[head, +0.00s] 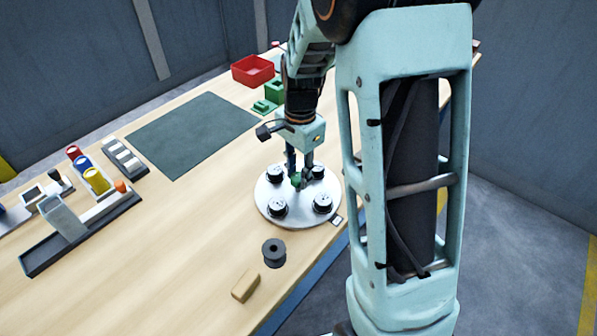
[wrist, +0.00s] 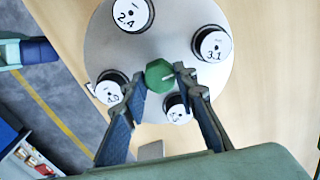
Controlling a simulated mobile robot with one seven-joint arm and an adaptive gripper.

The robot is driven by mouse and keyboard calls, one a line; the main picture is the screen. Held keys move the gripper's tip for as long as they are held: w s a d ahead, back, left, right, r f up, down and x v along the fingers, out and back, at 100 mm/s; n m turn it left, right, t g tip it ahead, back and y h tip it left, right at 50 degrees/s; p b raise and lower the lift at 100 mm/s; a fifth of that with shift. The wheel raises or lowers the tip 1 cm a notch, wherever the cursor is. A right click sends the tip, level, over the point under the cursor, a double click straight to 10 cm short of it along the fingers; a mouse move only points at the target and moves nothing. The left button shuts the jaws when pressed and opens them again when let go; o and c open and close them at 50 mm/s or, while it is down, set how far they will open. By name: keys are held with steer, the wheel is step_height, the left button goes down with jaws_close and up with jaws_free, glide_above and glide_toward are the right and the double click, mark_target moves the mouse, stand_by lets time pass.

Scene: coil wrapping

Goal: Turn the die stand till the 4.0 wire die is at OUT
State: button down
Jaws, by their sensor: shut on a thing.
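The die stand (head: 297,213), a round pale disc with several black, white-topped dies, is on the table. In the wrist view, the disc (wrist: 185,95) shows the 2.4 die (wrist: 131,13) at top and the 3.1 die (wrist: 214,45) at right. The left die (wrist: 110,92) is partly behind a finger; its label seems to end in .0. The lower die's label (wrist: 177,113) is unclear. My gripper (head: 299,176) is shut on the green centre knob (wrist: 159,75), one finger each side. A small tag (head: 337,220) lies by the disc's front-right rim; its text is unreadable.
A black spool (head: 274,252) and a tan block (head: 245,286) stand in front of the disc, near the table edge. A red bin (head: 252,70) and green parts (head: 268,98) are behind. A dark mat (head: 193,133) and racks (head: 85,215) are left.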

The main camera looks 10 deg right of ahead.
mark_target(299, 177)
steer(key=shift+m, duration=0.3)
stand_by(0.5)
steer(key=c, duration=1.5)
jaws_free()
steer(key=shift+c, duration=0.2)
steer(key=shift+r, duration=0.15)
step_height(299, 177, up, 12)
steer(key=shift+s, duration=0.15)
